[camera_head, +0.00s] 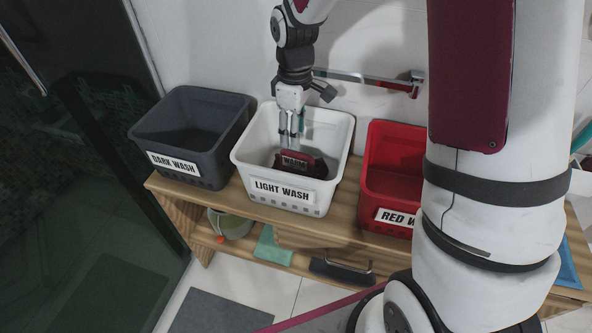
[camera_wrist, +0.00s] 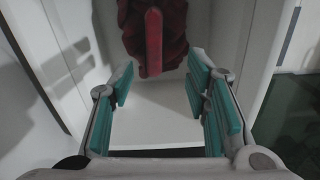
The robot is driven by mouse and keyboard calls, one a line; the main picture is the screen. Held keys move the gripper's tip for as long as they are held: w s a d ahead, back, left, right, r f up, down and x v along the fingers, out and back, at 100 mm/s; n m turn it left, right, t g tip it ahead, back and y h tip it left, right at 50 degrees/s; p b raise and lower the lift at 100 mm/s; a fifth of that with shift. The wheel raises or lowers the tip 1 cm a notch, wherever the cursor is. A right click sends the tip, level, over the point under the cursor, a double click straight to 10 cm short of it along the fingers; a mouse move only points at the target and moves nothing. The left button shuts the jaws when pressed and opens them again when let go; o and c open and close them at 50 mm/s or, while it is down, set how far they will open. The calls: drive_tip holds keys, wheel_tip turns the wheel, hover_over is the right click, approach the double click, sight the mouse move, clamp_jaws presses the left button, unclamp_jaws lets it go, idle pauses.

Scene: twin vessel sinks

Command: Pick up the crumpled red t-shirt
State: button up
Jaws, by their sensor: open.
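The crumpled red t-shirt (camera_head: 309,166) lies inside the white basket labelled LIGHT WASH (camera_head: 246,160). Dark lettering that seems to read WARM shows on it. In the wrist view the dark red, folded cloth (camera_wrist: 178,18) lies beyond my fingertips, with a brighter red strip down its middle. My gripper (camera_head: 291,143) reaches down into the basket near the shirt. In the wrist view its teal-padded fingers (camera_wrist: 162,88) are spread apart with nothing between them. From these views I cannot tell whether a finger touches the cloth.
A dark grey DARK WASH basket (camera_head: 197,115) stands left and a red basket (camera_head: 397,150) right on the wooden bench (camera_head: 170,199). The white basket's walls surround my gripper. A metal wall bar (camera_head: 365,79) is behind. My arm hides part of the red basket.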

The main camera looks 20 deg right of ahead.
sight(298, 163)
wheel_tip(298, 163, down, 6)
drive_tip(key=shift+b, duration=0.45)
drive_tip(key=shift+w+d+f+b, duration=0.1)
drive_tip(key=shift+d+f+b, duration=0.1)
drive_tip(key=shift+f, duration=0.65)
drive_tip(key=shift+d+f+b, duration=0.1)
drive_tip(key=shift+f+b, duration=0.05)
drive_tip(key=shift+f, duration=0.75)
drive_tip(key=shift+w+d+f+b, duration=0.1)
drive_tip(key=shift+f+b, duration=0.1)
drive_tip(key=shift+f, duration=0.65)
drive_tip(key=shift+f, duration=0.25)
clamp_jaws()
